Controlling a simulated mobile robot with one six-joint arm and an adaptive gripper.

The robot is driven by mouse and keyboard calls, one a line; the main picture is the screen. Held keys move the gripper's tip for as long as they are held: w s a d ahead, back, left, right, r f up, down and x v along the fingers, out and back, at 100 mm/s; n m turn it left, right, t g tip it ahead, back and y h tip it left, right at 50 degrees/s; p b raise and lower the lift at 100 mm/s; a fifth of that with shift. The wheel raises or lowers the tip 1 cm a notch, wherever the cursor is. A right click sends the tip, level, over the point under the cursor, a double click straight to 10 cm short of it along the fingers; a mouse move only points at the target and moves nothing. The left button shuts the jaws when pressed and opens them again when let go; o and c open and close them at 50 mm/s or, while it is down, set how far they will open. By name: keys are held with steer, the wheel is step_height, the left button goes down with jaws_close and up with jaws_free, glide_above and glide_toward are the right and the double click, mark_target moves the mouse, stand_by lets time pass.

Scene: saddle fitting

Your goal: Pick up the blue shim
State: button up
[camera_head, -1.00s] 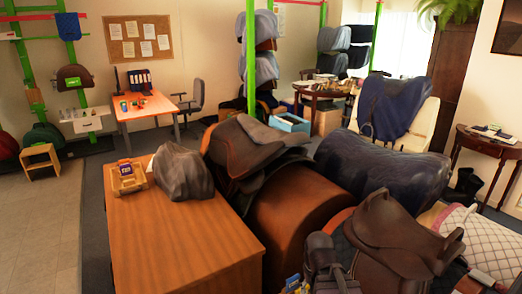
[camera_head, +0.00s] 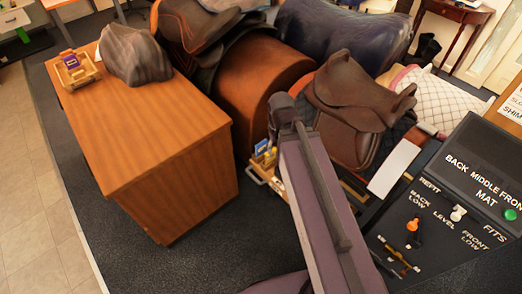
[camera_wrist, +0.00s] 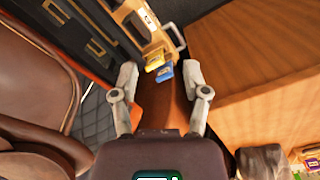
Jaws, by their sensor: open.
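The blue shim (camera_wrist: 164,73) shows in the wrist view beside a yellow piece (camera_wrist: 155,62), at the near end of a wooden tray (camera_wrist: 165,43) with a handle. In the head view the small blue piece (camera_head: 261,147) and the yellow piece are at the tray (camera_head: 259,168), partly hidden by my arm. My gripper (camera_wrist: 162,84) is open and empty. In the wrist view its fingers stand to either side of the shim in the picture. Their height above it is hard to tell. In the head view I cannot make out the fingers.
A wooden desk (camera_head: 160,120) stands left of the tray, with a grey covered lump (camera_head: 134,55) and a small wooden holder (camera_head: 76,70) on it. A brown saddle (camera_head: 360,95) is close behind. A dark control panel (camera_head: 440,225) with levers is at the right.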

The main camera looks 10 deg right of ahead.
steer(key=shift+o, duration=0.9)
steer(key=shift+w, duration=0.1)
steer(key=m+b, duration=1.2)
steer(key=b, duration=0.2)
glide_above(261, 142)
step_height(261, 142, down, 14)
steer(key=shift+f, duration=0.2)
steer(key=shift+f+b, duration=0.1)
steer(key=shift+b, duration=0.2)
step_height(261, 142, down, 8)
steer(key=b, duration=0.8)
steer(key=shift+f, duration=0.25)
steer(key=shift+b, duration=0.3)
steer(key=shift+d+f+b, duration=0.1)
steer(key=shift+f+b, duration=2.4)
steer(key=shift+f, duration=0.1)
steer(key=shift+c, duration=0.2)
jaws_close()
